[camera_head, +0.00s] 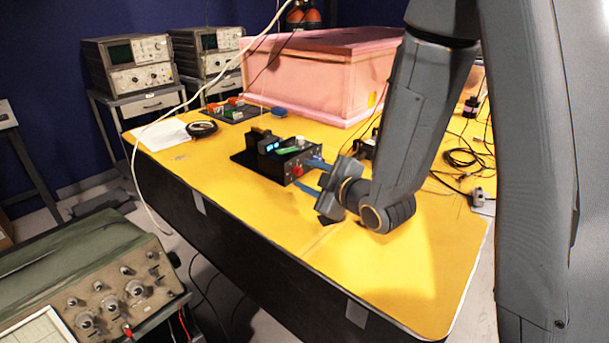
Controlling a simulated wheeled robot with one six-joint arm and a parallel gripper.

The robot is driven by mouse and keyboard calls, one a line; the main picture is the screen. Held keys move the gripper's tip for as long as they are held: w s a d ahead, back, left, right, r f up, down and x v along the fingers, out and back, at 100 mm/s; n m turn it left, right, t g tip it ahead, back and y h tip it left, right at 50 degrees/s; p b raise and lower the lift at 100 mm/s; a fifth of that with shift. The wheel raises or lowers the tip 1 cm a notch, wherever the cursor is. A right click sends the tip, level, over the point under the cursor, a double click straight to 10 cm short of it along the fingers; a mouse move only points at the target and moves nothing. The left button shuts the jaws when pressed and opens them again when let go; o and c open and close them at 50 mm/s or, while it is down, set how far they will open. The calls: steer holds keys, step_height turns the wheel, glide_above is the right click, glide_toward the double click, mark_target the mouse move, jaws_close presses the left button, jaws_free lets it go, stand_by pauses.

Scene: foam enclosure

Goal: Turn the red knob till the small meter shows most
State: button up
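The red knob (297,170) sits on the front face of a small black device (272,167) on the yellow table. A small lit blue-white display (272,147) shows on the device's left part. It may be the small meter, but its reading is too small to make out. My gripper (309,176) is just right of the knob. Its two blue fingers are apart and point left toward the knob, one higher and one lower. I cannot tell whether either finger touches the knob. Nothing shows held between them.
A pink foam box (325,75) stands behind the device. Cables and small parts lie at the table's right, a white sheet (161,134) and black cable coil (201,129) at the left. A pale cable (136,190) hangs over the left edge. The front of the table is clear.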

steer(key=p+v, duration=0.2)
steer(key=v, duration=0.1)
steer(key=shift+s+d+r, duration=0.1)
steer(key=shift+s+r, duration=0.05)
steer(key=shift+s, duration=0.05)
steer(key=p+v, duration=0.2)
steer(key=p, duration=0.2)
